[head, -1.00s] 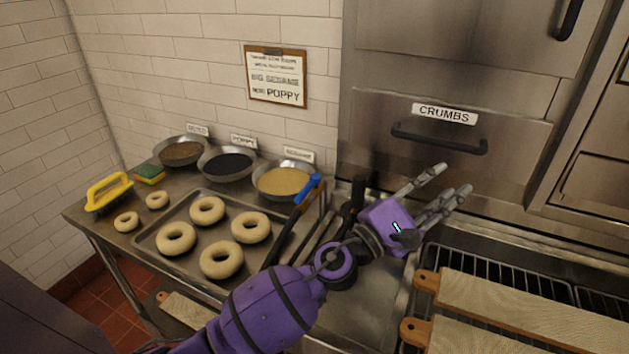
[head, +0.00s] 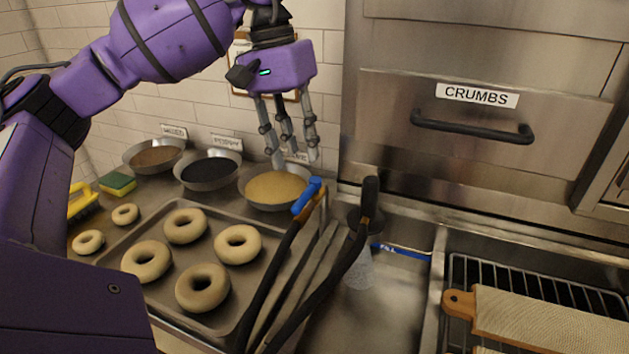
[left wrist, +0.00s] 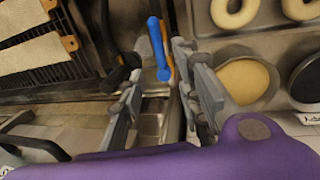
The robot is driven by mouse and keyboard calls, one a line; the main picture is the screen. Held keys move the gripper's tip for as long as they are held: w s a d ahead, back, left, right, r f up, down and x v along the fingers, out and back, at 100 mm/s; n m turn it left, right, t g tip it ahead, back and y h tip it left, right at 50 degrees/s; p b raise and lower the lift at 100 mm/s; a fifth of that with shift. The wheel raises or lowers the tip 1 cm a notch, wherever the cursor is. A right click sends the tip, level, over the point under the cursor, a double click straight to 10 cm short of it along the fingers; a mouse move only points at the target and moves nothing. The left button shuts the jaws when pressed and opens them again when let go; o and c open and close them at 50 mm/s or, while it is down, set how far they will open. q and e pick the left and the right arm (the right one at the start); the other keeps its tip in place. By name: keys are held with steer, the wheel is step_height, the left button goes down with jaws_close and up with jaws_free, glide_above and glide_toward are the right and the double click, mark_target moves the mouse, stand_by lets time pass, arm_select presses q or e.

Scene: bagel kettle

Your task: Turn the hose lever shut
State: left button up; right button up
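The hose lever (head: 307,195) is blue and sits on a brass-orange fitting at the end of a black hose (head: 268,285), beside the bagel tray. In the left wrist view the blue lever (left wrist: 158,48) shows between the finger groups, beyond the fingertips. My left gripper (head: 295,160) is open and empty, fingers pointing down, in front of the wall and just above the lever in the picture. No contact with the lever shows. A pale speckled patch (head: 358,270), possibly spray, shows below a black handle (head: 370,190). My right gripper is not in view.
A tray (head: 130,222) of bagels is at left, with bowls of toppings (head: 275,190) behind it. A yellow-green sponge (head: 117,183) lies further left. A grill rack (head: 510,275) with wooden boards (head: 545,318) is at right. A drawer labelled CRUMBS (head: 475,130) is behind.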

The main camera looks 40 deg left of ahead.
mark_target(305, 192)
arm_select(q)
steer(key=f, duration=0.2)
steer(key=d+f, duration=0.1)
steer(key=f, duration=0.3)
steer(key=shift+s+d+f, duration=0.2)
steer(key=shift+s, duration=0.1)
steer(key=shift+d+f, duration=0.1)
steer(key=shift+f, duration=0.2)
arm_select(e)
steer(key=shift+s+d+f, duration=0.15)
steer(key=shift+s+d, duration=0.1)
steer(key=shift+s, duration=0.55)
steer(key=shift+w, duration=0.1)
arm_select(q)
steer(key=shift+c, duration=0.7)
jaws_close()
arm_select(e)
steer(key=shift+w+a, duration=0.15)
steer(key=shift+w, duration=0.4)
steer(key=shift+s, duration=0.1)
